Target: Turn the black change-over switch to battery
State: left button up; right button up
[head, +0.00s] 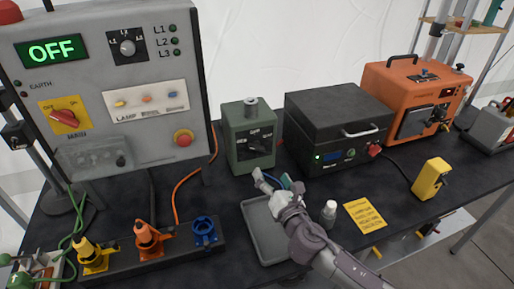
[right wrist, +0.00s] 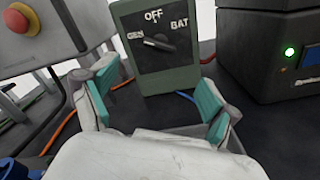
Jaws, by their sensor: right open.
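The black change-over switch (head: 257,143) is on the front of a green box (head: 239,155) with a round fitting on top. In the right wrist view the switch (right wrist: 158,42) sits among the labels GEN at left, OFF at top and BAT at right. Its handle lies nearly crosswise, one end towards GEN; I cannot tell which end is the pointer. My right gripper (head: 272,181) is open and empty, in front of and below the switch, apart from it. Its teal-padded fingers (right wrist: 157,97) are spread wide in the right wrist view. My left gripper is not in view.
A grey panel (head: 105,75) with an OFF display stands at left. A black unit (head: 340,112) and an orange machine (head: 390,90) stand right of the green box. A grey tray (head: 254,222), a small white bottle (head: 329,213) and a yellow card (head: 364,217) lie near my right arm.

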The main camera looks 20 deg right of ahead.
aim_at(258, 150)
jog(key=w, duration=1)
jog(key=shift+a, duration=0.2)
jog(key=shift+w, duration=0.75)
jog(key=shift+c, duration=1.6)
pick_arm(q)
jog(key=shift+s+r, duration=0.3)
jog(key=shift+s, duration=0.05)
pick_arm(e)
jog(key=c, duration=0.8)
